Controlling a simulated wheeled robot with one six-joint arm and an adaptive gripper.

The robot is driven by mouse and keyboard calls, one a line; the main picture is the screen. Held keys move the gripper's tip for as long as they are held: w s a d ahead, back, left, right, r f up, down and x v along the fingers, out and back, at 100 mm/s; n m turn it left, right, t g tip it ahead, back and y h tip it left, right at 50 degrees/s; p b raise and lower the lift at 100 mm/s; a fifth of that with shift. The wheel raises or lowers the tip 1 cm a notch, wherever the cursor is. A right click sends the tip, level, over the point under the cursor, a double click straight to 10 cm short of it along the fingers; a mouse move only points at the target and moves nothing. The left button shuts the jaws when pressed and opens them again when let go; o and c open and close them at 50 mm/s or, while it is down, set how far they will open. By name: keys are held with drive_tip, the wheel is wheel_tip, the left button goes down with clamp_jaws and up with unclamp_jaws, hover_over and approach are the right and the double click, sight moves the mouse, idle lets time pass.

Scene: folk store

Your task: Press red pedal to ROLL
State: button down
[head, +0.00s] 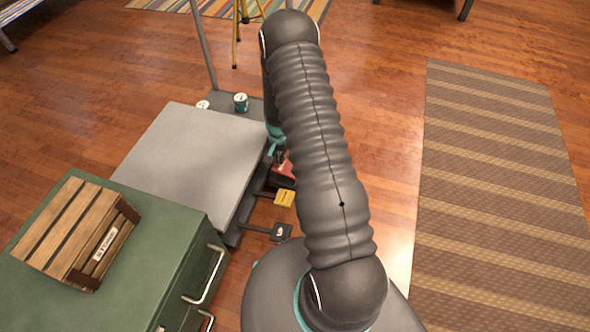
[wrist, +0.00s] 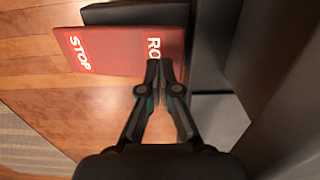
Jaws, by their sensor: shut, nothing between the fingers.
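The red pedal (head: 288,169) sticks out from the right side of a grey platform in the head view, partly hidden by my arm. In the wrist view the red pedal (wrist: 115,50) shows the word STOP at its left end and the letters RO at its right end. My gripper (wrist: 160,64) is shut and empty. Its fingertips lie over the right end of the pedal, just below the RO letters, and cover part of that end. I cannot tell whether they touch it. In the head view my arm hides most of the gripper.
A yellow pedal (head: 284,197) and a black pedal (head: 282,232) sit nearer along the grey platform (head: 190,150). A green cabinet (head: 150,255) with metal handles bears a wooden crate (head: 75,225). A can (head: 241,102) stands beyond. A striped rug (head: 490,190) lies right on open floor.

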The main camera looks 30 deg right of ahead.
drive_tip(key=shift+f, duration=0.15)
drive_tip(key=shift+f+b, duration=1.3)
drive_tip(key=shift+f, duration=0.25)
drive_tip(key=shift+r, duration=0.2)
wheel_tip(320, 180, up, 9)
drive_tip(key=p, duration=0.4)
drive_tip(key=shift+f+p, duration=0.15)
drive_tip(key=shift+p, duration=0.2)
